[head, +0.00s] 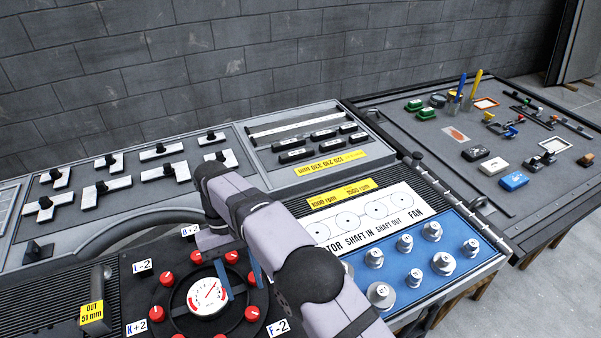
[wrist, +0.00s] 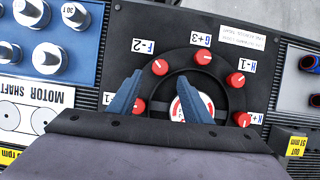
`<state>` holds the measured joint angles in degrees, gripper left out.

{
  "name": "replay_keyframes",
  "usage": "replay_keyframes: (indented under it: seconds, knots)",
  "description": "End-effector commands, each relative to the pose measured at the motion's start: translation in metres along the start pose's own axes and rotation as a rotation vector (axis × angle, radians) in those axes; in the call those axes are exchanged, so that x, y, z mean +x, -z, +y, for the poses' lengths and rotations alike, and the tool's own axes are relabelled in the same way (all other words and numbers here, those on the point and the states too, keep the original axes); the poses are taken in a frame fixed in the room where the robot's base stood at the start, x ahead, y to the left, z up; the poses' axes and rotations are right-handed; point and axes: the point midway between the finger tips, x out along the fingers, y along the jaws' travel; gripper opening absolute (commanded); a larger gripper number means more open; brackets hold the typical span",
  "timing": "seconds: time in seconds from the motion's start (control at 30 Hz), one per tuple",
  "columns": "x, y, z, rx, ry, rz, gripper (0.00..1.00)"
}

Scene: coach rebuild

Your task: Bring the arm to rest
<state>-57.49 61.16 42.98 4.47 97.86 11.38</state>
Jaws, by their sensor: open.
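My gripper (head: 246,290) hangs over the black round panel with the dial, and its two blue fingers are apart with nothing seen between them. In the wrist view the fingers (wrist: 158,72) reach out over the same panel, spread open. The white dial (head: 207,297) lies beside the fingers in the head view and is partly covered by one finger in the wrist view (wrist: 190,108). Red knobs (head: 167,279) ring the dial. My arm crosses the middle of the head view and hides part of the console. I cannot tell the exact height of the fingertips.
Silver stepped pieces (head: 443,263) stand on a blue board (head: 420,284) to the right. Black-and-white handles (head: 161,150) lie on the console's back panel. A second table (head: 420,150) holds small coloured parts. A yellow-labelled post (head: 95,305) stands at the left.

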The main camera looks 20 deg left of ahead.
Motion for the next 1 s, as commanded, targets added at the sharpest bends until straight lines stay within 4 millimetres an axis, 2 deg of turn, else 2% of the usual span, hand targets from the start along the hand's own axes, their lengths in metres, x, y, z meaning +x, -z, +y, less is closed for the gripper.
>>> replay_keyframes:
  seconds: [0.13, 0.23, 0.37, 0.47, 0.6, 0.7, 0.9, 1.0]
  knots:
    - [-0.005, -0.001, 0.017, 0.027, 0.013, 0.013, 0.45]
    - [-0.010, -0.003, 0.042, 0.066, 0.030, 0.031, 0.45]
    - [-0.016, -0.014, 0.089, 0.142, 0.060, 0.067, 0.45]
    - [-0.017, -0.030, 0.131, 0.211, 0.086, 0.104, 0.45]
    - [-0.011, -0.063, 0.185, 0.311, 0.115, 0.155, 0.45]
    - [-0.002, -0.092, 0.218, 0.382, 0.131, 0.191, 0.45]
    - [0.028, -0.161, 0.265, 0.525, 0.152, 0.257, 0.45]
    - [0.048, -0.197, 0.278, 0.594, 0.158, 0.289, 0.45]
